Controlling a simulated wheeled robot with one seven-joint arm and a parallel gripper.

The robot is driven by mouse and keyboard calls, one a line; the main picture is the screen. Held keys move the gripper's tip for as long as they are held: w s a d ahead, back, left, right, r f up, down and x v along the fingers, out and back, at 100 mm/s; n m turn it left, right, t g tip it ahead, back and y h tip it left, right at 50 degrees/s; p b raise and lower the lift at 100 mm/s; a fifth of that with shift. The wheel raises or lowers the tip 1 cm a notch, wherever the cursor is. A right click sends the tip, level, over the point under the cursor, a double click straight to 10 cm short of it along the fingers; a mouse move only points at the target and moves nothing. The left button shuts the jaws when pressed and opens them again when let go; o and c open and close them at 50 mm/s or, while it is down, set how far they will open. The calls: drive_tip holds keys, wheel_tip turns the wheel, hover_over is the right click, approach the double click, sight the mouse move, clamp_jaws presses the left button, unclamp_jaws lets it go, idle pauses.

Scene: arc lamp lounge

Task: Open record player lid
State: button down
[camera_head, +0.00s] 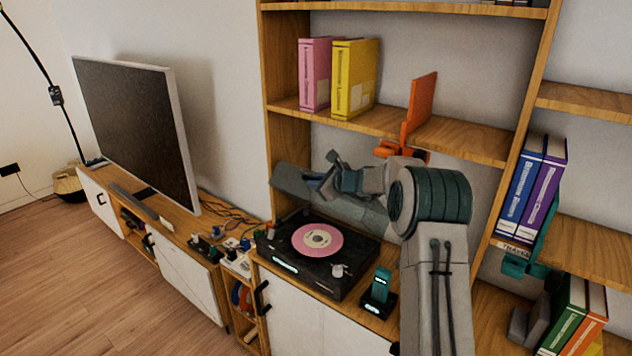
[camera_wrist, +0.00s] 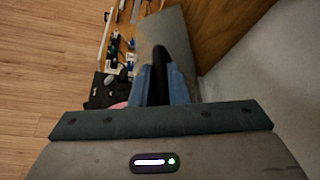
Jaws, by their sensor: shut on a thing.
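The record player (camera_head: 330,267) is a black box on the low wooden cabinet, with a pink record (camera_head: 317,240) on top. Its grey see-through lid (camera_head: 289,183) stands raised and tilted up at the back, partly hidden by my arm. My gripper (camera_head: 318,184) reaches from the right and is shut on the lid, above the record. In the wrist view, my blue fingers (camera_wrist: 160,85) are at the grey lid panel (camera_wrist: 165,32), with a dark strip between them. A sliver of the pink record (camera_wrist: 119,105) shows below left. The exact contact is hard to see.
A teal handset on a dark stand (camera_head: 379,290) stands just right of the player. A shelf with pink and yellow binders (camera_head: 354,78) and an orange object (camera_head: 420,105) is above my arm. A television (camera_head: 130,120) and small clutter stand left. The floor is clear.

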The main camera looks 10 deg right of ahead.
drive_tip(key=c, duration=1.4)
unclamp_jaws()
drive_tip(key=shift+w+d+f, duration=0.1)
drive_tip(key=shift+d, duration=0.1)
drive_tip(key=shift+a, duration=0.1)
drive_tip(key=shift+b+v, duration=1.3)
drive_tip(key=shift+v, duration=2.5)
